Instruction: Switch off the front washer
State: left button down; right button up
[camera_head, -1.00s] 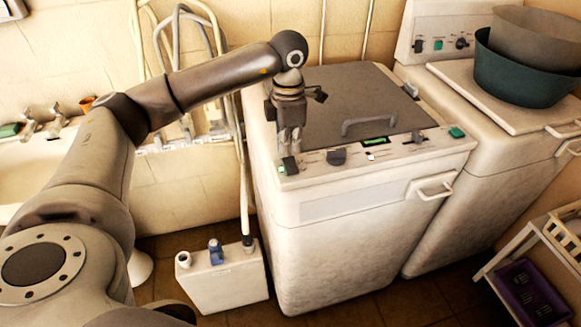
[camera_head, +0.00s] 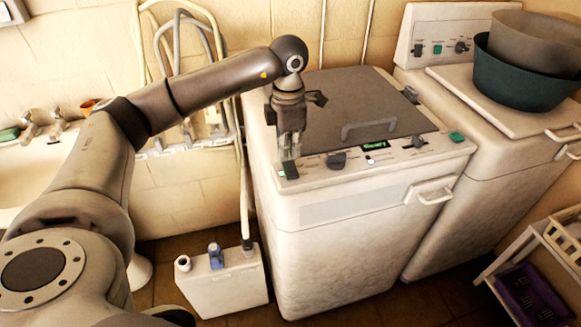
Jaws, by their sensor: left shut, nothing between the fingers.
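The front washer (camera_head: 330,225) is a white, worn top-loader in the middle of the view, with its grey lid (camera_head: 350,103) shut. My right gripper is not in view.
A second white machine (camera_head: 500,150) stands behind to the right, with dark basins (camera_head: 525,80) on top. A white canister (camera_head: 222,283) stands on the floor left of the washer. Hoses and a sink with taps (camera_head: 42,124) are along the wall.

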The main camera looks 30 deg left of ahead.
aim_at(289, 164)
pick_arm(q)
jog(key=shift+f+b, duration=0.35)
jog(key=shift+f, duration=0.15)
dwell(0.5)
jog(key=shift+f+b, duration=0.45)
jog(key=shift+f, duration=0.2)
jog(key=shift+r, duration=0.1)
jog(key=shift+r+p, duration=2.3)
jog(key=shift+r, duration=1.2)
